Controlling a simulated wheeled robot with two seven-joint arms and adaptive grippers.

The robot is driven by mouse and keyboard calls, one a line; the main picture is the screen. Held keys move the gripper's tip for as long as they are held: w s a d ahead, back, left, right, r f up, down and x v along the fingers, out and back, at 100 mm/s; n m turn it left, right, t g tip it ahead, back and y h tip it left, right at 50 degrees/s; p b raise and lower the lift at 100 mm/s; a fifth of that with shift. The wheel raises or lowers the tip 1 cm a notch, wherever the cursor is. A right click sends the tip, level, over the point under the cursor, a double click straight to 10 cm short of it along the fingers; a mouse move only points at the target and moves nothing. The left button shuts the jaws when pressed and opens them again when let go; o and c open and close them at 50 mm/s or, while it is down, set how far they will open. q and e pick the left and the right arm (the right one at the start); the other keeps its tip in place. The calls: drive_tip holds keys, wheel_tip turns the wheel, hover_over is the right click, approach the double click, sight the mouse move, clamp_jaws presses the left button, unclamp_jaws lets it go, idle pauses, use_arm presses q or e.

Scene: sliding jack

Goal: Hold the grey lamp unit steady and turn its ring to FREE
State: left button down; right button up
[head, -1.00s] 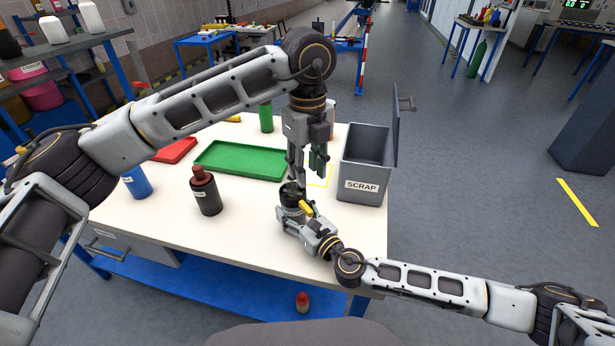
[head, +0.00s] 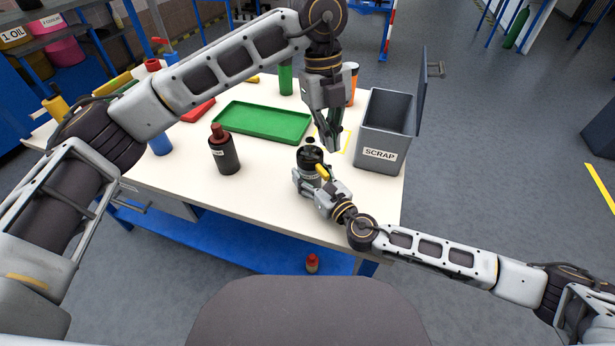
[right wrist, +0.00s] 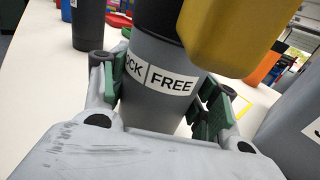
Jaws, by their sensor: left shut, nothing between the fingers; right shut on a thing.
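The grey lamp unit (right wrist: 152,100) stands upright on the table, with a label reading "…OCK | FREE" on its body in the right wrist view. Its dark ring (head: 309,156) is on top, with a yellow lever (right wrist: 232,38) sticking out toward the right wrist camera, above and right of the word FREE. My right gripper (right wrist: 160,98) is shut on the grey body, green pads on both sides. My left gripper (head: 334,146) is shut and empty, pointing down, apart from the ring, above and right of it in the head view.
A grey SCRAP bin (head: 381,155) with a raised lid stands right of the lamp unit. A green tray (head: 262,121) lies behind left, and a dark bottle with a red cap (head: 224,152) stands left. Bare table lies between bottle and lamp unit.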

sight(315, 163)
use_arm(q)
drive_tip(key=a+f+m+g+h, duration=0.1)
drive_tip(key=a+f+m+h, duration=0.2)
drive_tip(key=a+f+h, duration=0.3)
drive_tip(key=a+f+m+g+h, duration=0.2)
drive_tip(key=a+f+m+h, duration=0.2)
drive_tip(key=a+h, duration=0.6)
drive_tip(key=shift+s+a+f, duration=0.25)
drive_tip(key=shift+a+f, duration=0.65)
drive_tip(key=shift+f, duration=0.5)
drive_tip(key=shift+d, duration=0.15)
idle(0.4)
drive_tip(key=d, duration=1.3)
drive_tip(key=shift+s, duration=0.25)
idle(0.4)
